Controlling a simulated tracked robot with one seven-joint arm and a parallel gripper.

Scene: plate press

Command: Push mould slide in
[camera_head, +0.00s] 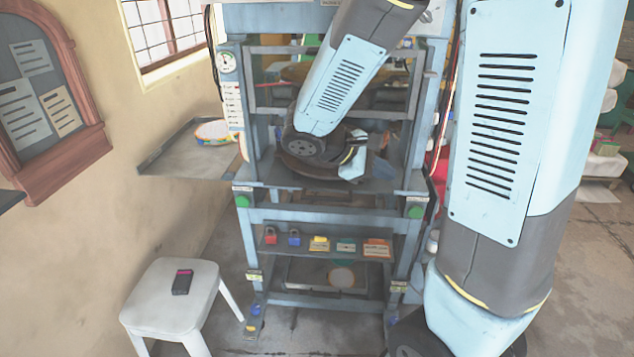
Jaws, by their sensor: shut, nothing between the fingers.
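The plate press is a blue-grey steel frame (248,225) in the middle of the view. A dark, brownish rounded part (297,167) sits at its work level, above the grey bed (270,178). It may be the mould slide, but my arm covers much of it. How far in it sits cannot be told. My arm comes in from the right and reaches down into the press opening. Its wrist is in front of the rounded part, and I cannot tell whether they touch. My gripper's fingers are hidden behind the wrist.
Press uprights stand close on both sides of my wrist. Green buttons (242,201) are on the front. A side tray (175,150) juts left. A white stool (172,300) with a dark device (182,282) stands front left.

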